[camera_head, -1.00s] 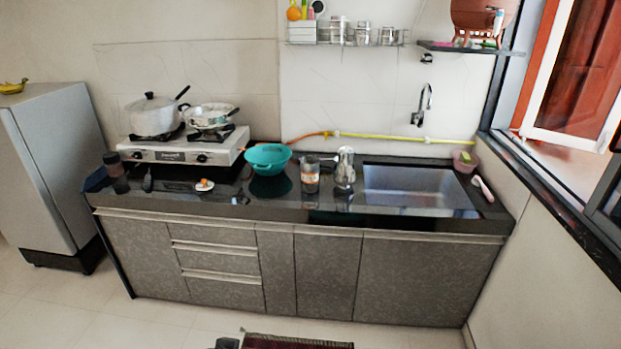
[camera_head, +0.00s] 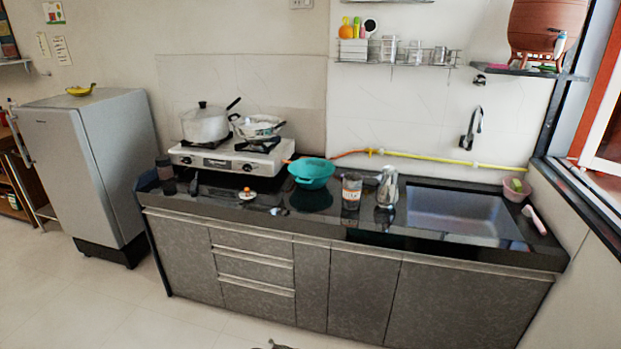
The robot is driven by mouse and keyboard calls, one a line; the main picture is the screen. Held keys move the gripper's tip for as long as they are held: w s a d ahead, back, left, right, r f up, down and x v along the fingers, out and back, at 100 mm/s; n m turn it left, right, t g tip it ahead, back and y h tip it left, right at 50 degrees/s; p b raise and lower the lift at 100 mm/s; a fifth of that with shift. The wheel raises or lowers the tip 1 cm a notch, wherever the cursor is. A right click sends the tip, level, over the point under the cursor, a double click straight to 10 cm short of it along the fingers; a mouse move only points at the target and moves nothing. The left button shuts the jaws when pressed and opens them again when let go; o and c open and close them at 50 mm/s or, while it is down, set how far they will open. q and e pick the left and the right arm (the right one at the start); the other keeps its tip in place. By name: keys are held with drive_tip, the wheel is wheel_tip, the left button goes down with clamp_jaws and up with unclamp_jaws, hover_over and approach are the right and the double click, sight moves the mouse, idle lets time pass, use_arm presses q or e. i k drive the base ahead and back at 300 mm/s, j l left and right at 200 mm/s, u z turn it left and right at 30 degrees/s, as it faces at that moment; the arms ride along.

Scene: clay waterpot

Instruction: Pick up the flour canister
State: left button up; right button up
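No canister is clearly marked as flour, so I cannot tell which one it is. Several steel canisters (camera_head: 389,48) stand on the wire wall shelf above the counter. A clear jar or glass with a label (camera_head: 352,190) stands on the dark counter, left of a silver metal pot (camera_head: 388,186). A dark jar (camera_head: 165,171) stands at the counter's left end. Neither of my grippers can be made out, and nothing is seen held.
The black counter (camera_head: 240,211) holds a stove (camera_head: 222,158) with two pots, a teal bowl (camera_head: 311,172) and a sink (camera_head: 463,212). A grey fridge (camera_head: 85,160) stands left. A clay waterpot (camera_head: 545,30) sits on an upper-right shelf. The floor (camera_head: 110,300) before the fridge is clear.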

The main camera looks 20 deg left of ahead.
sight(352, 192)
drive_tip(key=i+j+u, duration=0.2)
drive_tip(key=i+j, duration=0.5)
drive_tip(key=i, duration=0.15)
drive_tip(key=i+l+u, duration=0.25)
drive_tip(key=i+l, duration=0.5)
drive_tip(key=l+u, duration=0.2)
drive_tip(key=l, duration=1.75)
